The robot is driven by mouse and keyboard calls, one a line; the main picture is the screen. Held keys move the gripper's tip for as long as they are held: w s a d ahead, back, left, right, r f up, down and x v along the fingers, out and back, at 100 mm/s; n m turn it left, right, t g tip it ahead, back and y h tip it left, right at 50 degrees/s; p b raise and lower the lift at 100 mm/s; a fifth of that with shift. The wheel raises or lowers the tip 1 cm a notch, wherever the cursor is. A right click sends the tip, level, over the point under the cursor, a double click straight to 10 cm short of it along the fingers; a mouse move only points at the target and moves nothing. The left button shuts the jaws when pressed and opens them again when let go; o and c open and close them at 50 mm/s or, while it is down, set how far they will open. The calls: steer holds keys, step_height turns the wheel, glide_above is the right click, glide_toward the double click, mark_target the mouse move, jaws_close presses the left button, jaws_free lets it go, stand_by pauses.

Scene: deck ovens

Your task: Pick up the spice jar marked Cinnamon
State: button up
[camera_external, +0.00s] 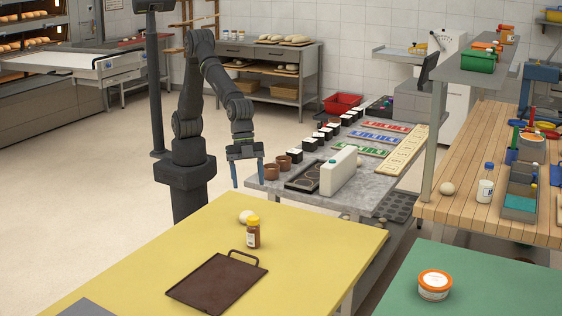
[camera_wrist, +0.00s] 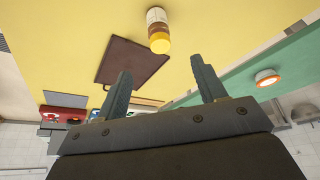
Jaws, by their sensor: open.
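The spice jar (camera_external: 253,233) is brown with a yellow lid and a pale label. It stands upright on the yellow table (camera_external: 330,232), and the label's writing is too small to read. In the wrist view the jar (camera_wrist: 158,32) shows at the top centre, beyond the fingertips. My gripper (camera_external: 249,174) points downward, open and empty, above and behind the jar in the external view. Its two fingers are apart in the wrist view (camera_wrist: 160,82), with nothing between them.
A dark brown tray with a handle (camera_external: 217,284) lies close in front of the jar. A pale round ball (camera_external: 246,216) sits just behind it. A green table (camera_external: 480,283) with an orange-lidded tub (camera_external: 435,287) is at right. The yellow table's right side is clear.

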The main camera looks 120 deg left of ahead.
glide_toward(253, 229)
steer(key=f, duration=0.5)
steer(key=shift+w+a+f, duration=0.25)
steer(key=shift+w+f, duration=0.05)
steer(key=shift+w, duration=0.1)
steer(key=shift+x, duration=2.55)
steer(key=shift+s, duration=0.2)
steer(key=c, duration=1.1)
